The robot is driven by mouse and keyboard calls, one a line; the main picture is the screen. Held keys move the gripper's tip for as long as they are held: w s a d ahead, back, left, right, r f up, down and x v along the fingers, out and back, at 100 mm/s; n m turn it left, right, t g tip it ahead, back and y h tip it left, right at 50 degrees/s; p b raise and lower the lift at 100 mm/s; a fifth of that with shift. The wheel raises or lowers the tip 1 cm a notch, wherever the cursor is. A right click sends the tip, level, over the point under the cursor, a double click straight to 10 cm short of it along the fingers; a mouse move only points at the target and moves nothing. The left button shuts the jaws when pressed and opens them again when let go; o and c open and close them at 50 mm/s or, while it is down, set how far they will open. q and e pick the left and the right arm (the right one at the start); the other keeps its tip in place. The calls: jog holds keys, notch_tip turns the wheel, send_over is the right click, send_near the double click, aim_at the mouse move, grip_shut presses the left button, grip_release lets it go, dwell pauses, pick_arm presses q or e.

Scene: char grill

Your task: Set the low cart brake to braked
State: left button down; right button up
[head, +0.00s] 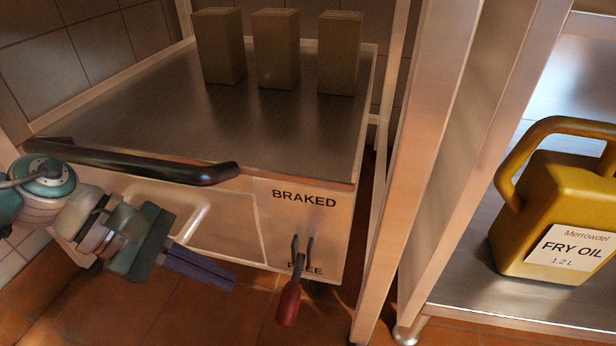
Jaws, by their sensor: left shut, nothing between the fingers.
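The low cart (170,115) has a flat metal top and a dark push handle (130,162) along its front edge. A brake lever with a red grip (289,302) is on the right part of its front face. The lever points down, over the word FREE, with the word BRAKED (304,198) above it. My left gripper (232,278) comes in from the left, low in front of the cart. Its fingers are shut and empty, pointing right, a short gap left of the red grip. My right gripper is not in view.
Several brown cartons (276,50) stand at the back of the cart top. A pale upright post (418,150) rises just right of the cart. A yellow fry oil jug (550,215) stands on a metal shelf at right. Tiled floor (130,310) shows below the gripper.

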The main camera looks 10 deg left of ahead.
aim_at(293, 289)
pick_arm(q)
jog(key=shift+s+d+f, duration=0.15)
jog(key=shift+s, duration=0.2)
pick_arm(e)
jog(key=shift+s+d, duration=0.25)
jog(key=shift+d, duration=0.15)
pick_arm(q)
jog(key=b+x, duration=0.6)
jog(key=x, duration=0.4)
jog(key=r, duration=0.2)
jog(key=s+r, duration=0.1)
jog(key=shift+d+r, duration=0.35)
jog(key=shift+r, duration=0.05)
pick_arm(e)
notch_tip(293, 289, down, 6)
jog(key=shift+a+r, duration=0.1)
